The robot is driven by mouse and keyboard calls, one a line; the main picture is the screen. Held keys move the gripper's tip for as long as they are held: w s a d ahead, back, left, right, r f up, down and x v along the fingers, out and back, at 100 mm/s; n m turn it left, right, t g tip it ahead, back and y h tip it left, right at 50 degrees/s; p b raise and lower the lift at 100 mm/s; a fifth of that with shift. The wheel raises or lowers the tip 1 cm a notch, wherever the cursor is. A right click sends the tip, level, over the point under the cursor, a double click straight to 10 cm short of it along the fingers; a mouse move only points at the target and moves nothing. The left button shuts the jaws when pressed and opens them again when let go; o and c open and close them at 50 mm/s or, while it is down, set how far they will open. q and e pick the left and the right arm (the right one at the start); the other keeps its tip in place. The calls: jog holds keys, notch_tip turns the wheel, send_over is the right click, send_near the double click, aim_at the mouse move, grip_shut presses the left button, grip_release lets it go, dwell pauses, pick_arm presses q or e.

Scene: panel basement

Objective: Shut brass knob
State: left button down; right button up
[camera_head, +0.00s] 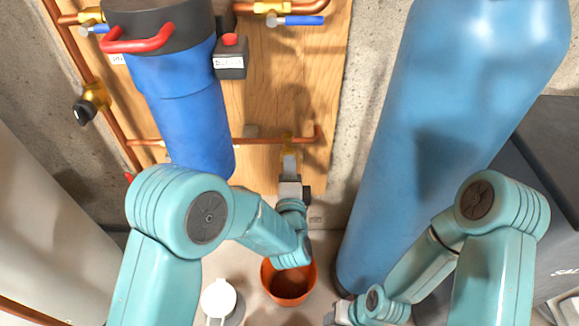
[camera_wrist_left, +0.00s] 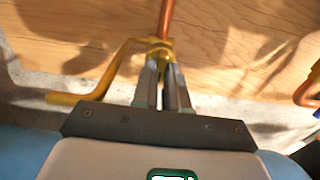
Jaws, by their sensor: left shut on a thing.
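The brass knob (camera_head: 287,140) is at the right end of a thin copper pipe, low on the wooden board. My left gripper (camera_head: 289,160) reaches up to it from below, fingers closed on it. In the left wrist view the fingertips (camera_wrist_left: 164,68) are shut around the lower part of the brass knob (camera_wrist_left: 160,46), hiding some of it. A bent brass-coloured tube (camera_wrist_left: 95,96) runs beside it to the left. My right gripper (camera_head: 342,312) is low in the head view, beside the foot of the blue tank; its fingers are too small and cut off to read.
A blue filter housing (camera_head: 190,110) hangs left of the knob, with a red handle (camera_head: 138,40). A tall blue tank (camera_head: 440,110) stands to the right. An orange bucket (camera_head: 289,288) and a white-lidded jug (camera_head: 218,299) stand below on the floor.

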pick_arm(q)
jog(key=shift+w+a+r, duration=0.1)
jog(key=shift+r, duration=0.05)
jog(key=c, duration=1.2)
grip_release()
jog(key=shift+o, duration=0.2)
